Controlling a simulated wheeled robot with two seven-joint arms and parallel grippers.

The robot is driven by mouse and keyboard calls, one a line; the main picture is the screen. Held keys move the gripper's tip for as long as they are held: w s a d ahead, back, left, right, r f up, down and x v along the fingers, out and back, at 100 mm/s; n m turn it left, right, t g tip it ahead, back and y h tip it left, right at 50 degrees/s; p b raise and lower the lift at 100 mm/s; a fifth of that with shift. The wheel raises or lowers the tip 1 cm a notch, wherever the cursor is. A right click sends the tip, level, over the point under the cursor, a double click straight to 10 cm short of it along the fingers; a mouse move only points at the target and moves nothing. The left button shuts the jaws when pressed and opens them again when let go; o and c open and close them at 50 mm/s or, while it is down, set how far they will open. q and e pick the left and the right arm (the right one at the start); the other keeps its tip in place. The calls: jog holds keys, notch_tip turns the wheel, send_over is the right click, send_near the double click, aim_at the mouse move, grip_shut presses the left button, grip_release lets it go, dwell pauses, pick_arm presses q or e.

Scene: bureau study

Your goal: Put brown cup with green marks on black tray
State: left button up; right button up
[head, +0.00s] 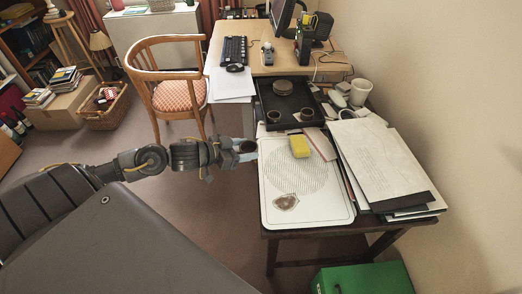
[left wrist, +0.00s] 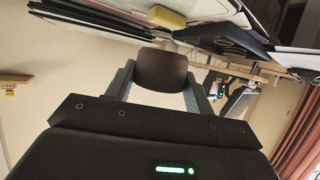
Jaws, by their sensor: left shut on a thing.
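My left gripper (head: 243,150) is shut on a brown cup (head: 246,146), just off the left edge of the white board on the dark table. In the left wrist view the brown cup (left wrist: 161,71) sits between the two fingers; no green marks can be made out on it. The black tray (head: 288,101) lies farther back on the table, beyond the gripper and to its right. Two small brown cups (head: 273,117) (head: 307,114) stand at its front, and a round brown stack (head: 283,87) is at its back. My right gripper is not in view.
The white board (head: 318,205) carries a yellow block (head: 299,146) and a brown patch. Papers (head: 378,160) are piled to its right. A white mug (head: 360,92) stands right of the tray. Behind are a desk with a keyboard (head: 234,50) and a wooden chair (head: 170,80).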

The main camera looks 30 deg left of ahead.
pick_arm(q)
jog(key=shift+s+a+r, duration=0.65)
jog(key=shift+s+a, duration=0.2)
jog(key=shift+s, duration=0.15)
